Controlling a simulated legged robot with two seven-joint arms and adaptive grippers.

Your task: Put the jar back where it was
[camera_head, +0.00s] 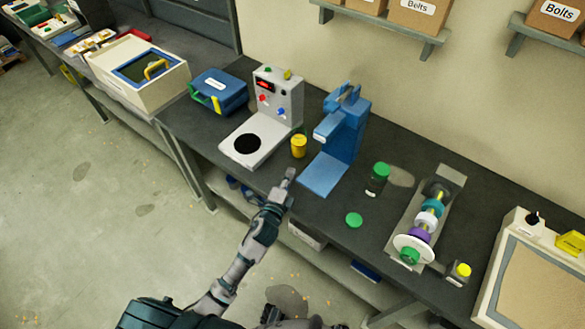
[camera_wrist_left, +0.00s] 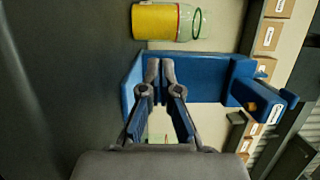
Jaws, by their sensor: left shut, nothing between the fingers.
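My left gripper (camera_head: 287,178) is over the front edge of the bench, in front of the blue press (camera_head: 340,140). Its fingertips (camera_wrist_left: 160,68) are together and empty in the left wrist view. A yellow jar-like container (camera_head: 298,146) stands between the grey machine and the press, just beyond the gripper and apart from it. In the left wrist view the container (camera_wrist_left: 155,22) has a red rim and a clear part with a green ring. A dark jar with a green lid (camera_head: 377,178) stands right of the press. Which jar is meant cannot be told. My right gripper is not in view.
The grey machine (camera_head: 279,95) has a plate with a black disc. A green disc (camera_head: 354,219) lies near the front edge. A spindle device (camera_head: 427,215) and a small yellow-topped block (camera_head: 459,273) stand to the right. A blue box (camera_head: 218,90) is at left.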

